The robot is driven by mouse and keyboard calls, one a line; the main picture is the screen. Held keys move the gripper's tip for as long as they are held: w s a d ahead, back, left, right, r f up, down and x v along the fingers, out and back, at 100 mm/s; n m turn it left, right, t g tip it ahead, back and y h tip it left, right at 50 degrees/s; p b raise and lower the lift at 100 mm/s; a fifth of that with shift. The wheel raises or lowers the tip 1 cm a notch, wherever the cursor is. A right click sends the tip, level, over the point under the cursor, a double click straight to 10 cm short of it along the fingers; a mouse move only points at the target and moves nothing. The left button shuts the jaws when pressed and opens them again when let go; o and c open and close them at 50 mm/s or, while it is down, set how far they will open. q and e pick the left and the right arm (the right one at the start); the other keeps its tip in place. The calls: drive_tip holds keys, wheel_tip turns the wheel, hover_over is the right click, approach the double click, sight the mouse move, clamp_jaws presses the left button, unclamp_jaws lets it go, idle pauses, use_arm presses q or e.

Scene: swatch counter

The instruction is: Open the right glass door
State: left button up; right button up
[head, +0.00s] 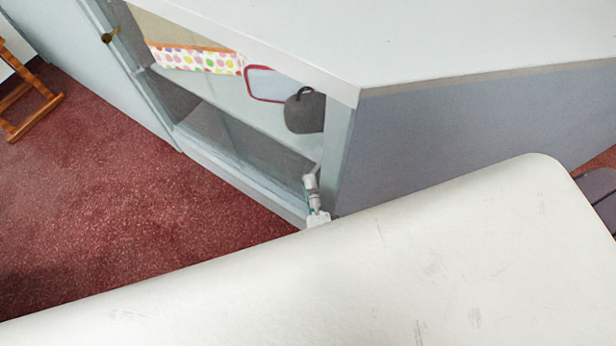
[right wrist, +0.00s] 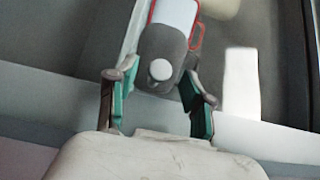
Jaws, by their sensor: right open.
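The counter's glass front (head: 235,120) shows in the head view, with the inside visible through it. A brass-coloured round knob (head: 107,37) sits on the frame left of the large right-hand opening. Whether the right door is ajar I cannot tell. My right gripper (head: 312,192) is at the low right end of this front, by the corner post, far from the knob. In the right wrist view its teal-padded fingers (right wrist: 158,103) are apart, open. A grey and white rounded shape (right wrist: 165,50) shows beyond the fingertips; nothing is clearly gripped. My left gripper is out of view.
Behind the glass are a dotted box (head: 197,60), a red-rimmed pale item (head: 268,84) and a dark grey rounded item (head: 304,111). The grey countertop (head: 440,35) overhangs. Red carpet (head: 110,200) lies clear before the counter. A wooden stand (head: 28,95) is far left.

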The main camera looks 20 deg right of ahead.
drive_tip(key=shift+w+d, duration=0.15)
drive_tip(key=shift+w, duration=1.1)
clamp_jaws()
